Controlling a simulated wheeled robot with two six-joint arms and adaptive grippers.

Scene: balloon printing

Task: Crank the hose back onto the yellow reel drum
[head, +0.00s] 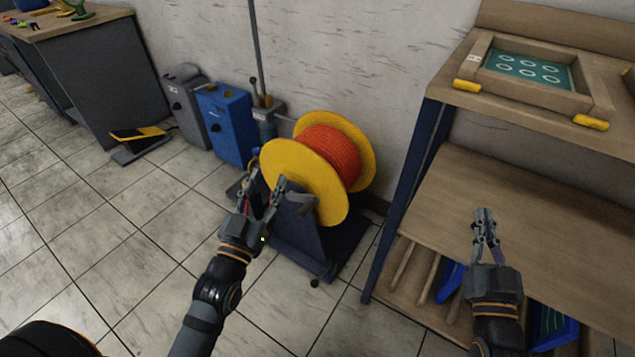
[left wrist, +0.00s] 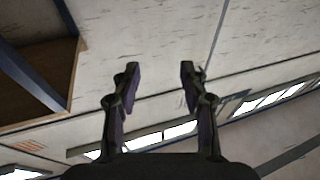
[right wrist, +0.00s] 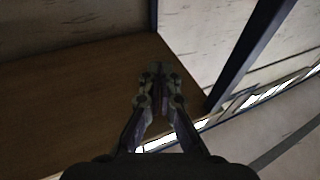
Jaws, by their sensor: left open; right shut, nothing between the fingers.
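The yellow reel drum (head: 285,165) stands on a dark blue stand (head: 295,238) on the floor, in the middle of the head view. The orange-red hose (head: 330,152) is wound between its two yellow flanges. A grey part that looks like the crank (head: 301,199) shows at the near flange, partly behind my gripper. My left gripper (head: 268,183) is open in front of the near flange; contact cannot be told. In the left wrist view its fingers (left wrist: 160,68) are apart with nothing between them. My right gripper (head: 483,212) is shut and empty, in front of the wooden bench; it also shows in the right wrist view (right wrist: 158,72).
The wooden bench (head: 540,210) on the right has a tray with a green plate (head: 528,70) on top and blue bins below. A blue box (head: 225,125) and a grey box (head: 184,105) stand left of the reel. Tiled floor (head: 110,235) at left is clear.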

